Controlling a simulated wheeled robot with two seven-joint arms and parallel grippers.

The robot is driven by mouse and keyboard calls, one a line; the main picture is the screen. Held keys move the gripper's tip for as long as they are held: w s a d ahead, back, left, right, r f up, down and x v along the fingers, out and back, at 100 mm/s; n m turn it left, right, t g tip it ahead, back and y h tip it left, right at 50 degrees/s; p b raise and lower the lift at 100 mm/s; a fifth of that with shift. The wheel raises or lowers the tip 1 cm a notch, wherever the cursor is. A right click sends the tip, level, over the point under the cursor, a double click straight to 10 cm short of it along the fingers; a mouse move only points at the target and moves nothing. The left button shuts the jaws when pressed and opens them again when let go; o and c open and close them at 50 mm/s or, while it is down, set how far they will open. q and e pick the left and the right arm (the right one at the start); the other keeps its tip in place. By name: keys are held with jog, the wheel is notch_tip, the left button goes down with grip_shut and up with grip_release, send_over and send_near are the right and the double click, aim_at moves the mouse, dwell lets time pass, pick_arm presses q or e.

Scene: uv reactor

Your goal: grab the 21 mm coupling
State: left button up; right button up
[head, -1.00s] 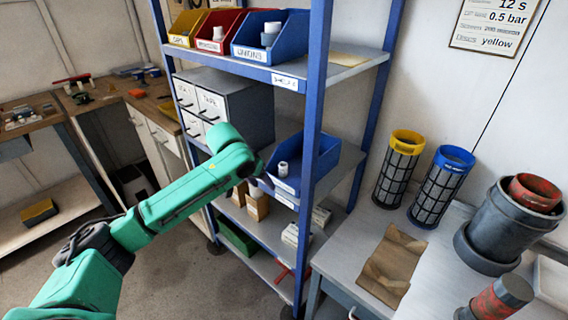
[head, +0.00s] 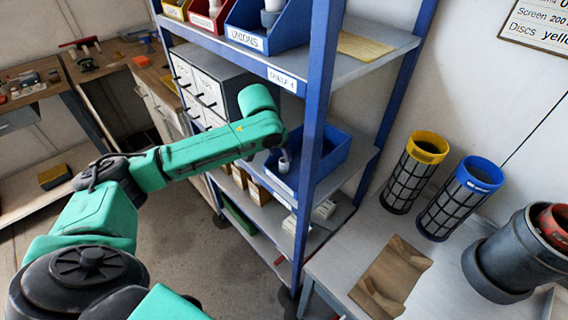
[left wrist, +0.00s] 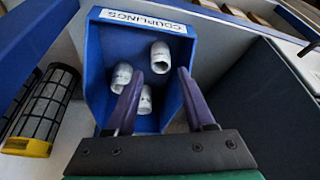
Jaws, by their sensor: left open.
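A blue bin labelled COUPLINGS (left wrist: 94,60) holds three white couplings: one at the right (left wrist: 160,57), one at the left (left wrist: 121,77) and one lower in the middle (left wrist: 145,101), partly hidden by a finger. I cannot read which is 21 mm. The bin also shows on the middle shelf in the head view (head: 334,158). My left gripper (left wrist: 159,74) is open and empty, its two purple fingers reaching over the bin with the couplings beyond and between them. In the head view its arm hides part of the bin. My right gripper is not in view.
A blue shelf post (head: 314,130) stands close beside the bin. Grey drawers (head: 203,85) stand left of it, and the upper shelf (head: 370,55) with a UNIONS bin (head: 247,38) is above. Two mesh filters (head: 414,170) stand on the right bench.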

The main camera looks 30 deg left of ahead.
aim_at(284, 160)
pick_arm(q)
jog(key=p+x, duration=0.1)
jog(key=x, duration=0.5)
jog(key=shift+w+p, duration=0.2)
jog(key=shift+p, duration=0.15)
jog(key=shift+w+f, duration=0.1)
jog(key=shift+f, duration=0.3)
grip_shut()
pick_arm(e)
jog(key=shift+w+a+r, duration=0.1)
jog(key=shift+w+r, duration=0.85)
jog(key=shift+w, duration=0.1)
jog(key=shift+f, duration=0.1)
